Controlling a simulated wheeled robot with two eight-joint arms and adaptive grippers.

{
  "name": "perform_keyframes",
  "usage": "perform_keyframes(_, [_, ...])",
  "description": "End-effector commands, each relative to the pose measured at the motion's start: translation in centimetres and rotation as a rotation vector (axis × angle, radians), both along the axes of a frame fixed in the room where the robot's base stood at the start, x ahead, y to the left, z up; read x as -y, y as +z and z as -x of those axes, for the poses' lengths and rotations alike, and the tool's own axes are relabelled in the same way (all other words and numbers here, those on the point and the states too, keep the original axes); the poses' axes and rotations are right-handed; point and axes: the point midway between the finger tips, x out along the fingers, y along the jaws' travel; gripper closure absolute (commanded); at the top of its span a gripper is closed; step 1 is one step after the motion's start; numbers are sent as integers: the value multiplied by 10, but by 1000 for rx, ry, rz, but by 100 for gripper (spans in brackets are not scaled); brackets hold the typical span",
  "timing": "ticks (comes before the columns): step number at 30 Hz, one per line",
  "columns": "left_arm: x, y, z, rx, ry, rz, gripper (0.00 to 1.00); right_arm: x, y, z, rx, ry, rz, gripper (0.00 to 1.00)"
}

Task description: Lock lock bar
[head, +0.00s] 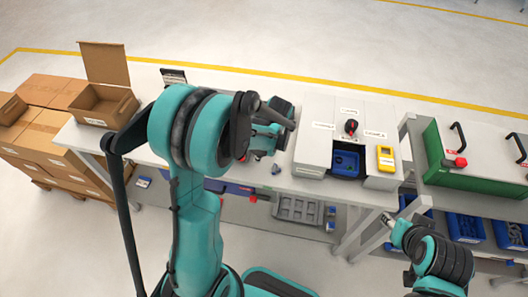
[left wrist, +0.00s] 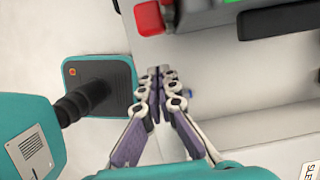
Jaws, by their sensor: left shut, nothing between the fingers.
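I cannot clearly identify the lock bar in either view. In the left wrist view, a red block (left wrist: 149,18) sits on a grey fixture above my fingertips, with a dark bar (left wrist: 275,20) to its right. My left gripper (left wrist: 158,72) is shut and empty, its fingertips together and apart from the red block. In the head view, my left arm reaches over the workbench (head: 228,90) and largely hides its gripper. My right gripper (head: 389,219) is low in front of the bench, near its right leg; its finger opening is too small to judge.
A white box (head: 314,146) with a red-and-black knob (head: 351,126), a blue recess and a yellow device (head: 386,157) stands on the bench. A green-and-white cabinet (head: 445,163) with black handles is at right. Cardboard boxes (head: 46,137) are stacked at left.

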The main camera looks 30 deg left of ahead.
Motion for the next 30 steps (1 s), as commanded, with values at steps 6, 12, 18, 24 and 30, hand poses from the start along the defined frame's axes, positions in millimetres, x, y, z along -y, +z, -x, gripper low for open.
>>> perform_keyframes(6, [-25,2,6,0,3,0,100,0,-1,0,0,0,0,60])
perform_keyframes(12, [-29,2,7,-1,0,0,100,0,-1,0,0,0,0,60])
perform_keyframes(18, [-29,2,7,-1,0,0,100,0,-1,0,0,0,0,60])
perform_keyframes(24, [-45,2,11,-1,5,0,100,0,-4,0,0,0,0,60])
perform_keyframes(30, [-69,2,16,0,2,0,100,0,-6,0,0,0,0,60])
